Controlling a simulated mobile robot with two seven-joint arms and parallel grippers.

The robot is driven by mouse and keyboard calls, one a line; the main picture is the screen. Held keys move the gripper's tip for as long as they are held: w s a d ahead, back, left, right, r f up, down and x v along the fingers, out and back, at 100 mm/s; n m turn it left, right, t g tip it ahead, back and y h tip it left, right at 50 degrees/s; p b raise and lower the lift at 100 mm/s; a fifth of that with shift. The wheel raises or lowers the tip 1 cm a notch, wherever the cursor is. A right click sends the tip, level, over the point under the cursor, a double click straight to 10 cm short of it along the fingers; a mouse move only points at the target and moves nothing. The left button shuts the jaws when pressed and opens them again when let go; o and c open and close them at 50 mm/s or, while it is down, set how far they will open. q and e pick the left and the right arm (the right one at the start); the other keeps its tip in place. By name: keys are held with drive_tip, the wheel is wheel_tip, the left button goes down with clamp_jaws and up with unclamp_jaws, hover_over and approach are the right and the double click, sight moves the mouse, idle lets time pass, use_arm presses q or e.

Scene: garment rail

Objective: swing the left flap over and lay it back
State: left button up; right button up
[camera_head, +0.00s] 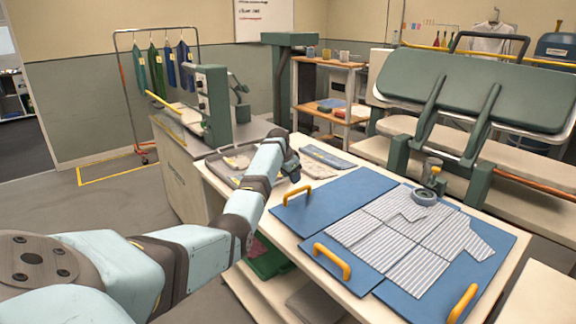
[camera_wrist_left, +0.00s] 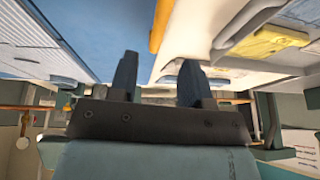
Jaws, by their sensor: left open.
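The blue folding board lies on the pale table. Its left flap (camera_head: 340,197) lies flat and bare, with a yellow handle (camera_head: 296,193) at its outer edge. A grey-white striped shirt (camera_head: 400,232) lies on the board; its part beside the left flap looks folded inward. My left gripper (camera_head: 291,165) is above the table just behind the left flap's handle, apart from it. In the left wrist view its two fingers (camera_wrist_left: 157,78) stand apart with nothing between them. A yellow handle (camera_wrist_left: 160,24) and the blue board (camera_wrist_left: 105,28) show beyond them. My right gripper is not in view.
The front panel (camera_head: 318,250) and right panel (camera_head: 412,300) have yellow handles (camera_head: 332,262), (camera_head: 463,303). A tray (camera_head: 228,160) and folded cloths (camera_head: 328,157) lie behind the board. A small round device (camera_head: 424,197) stands at the board's far edge. A big green press (camera_head: 470,85) stands behind.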

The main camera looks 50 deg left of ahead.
use_arm(q)
drive_tip(key=v, duration=0.4)
idle(0.6)
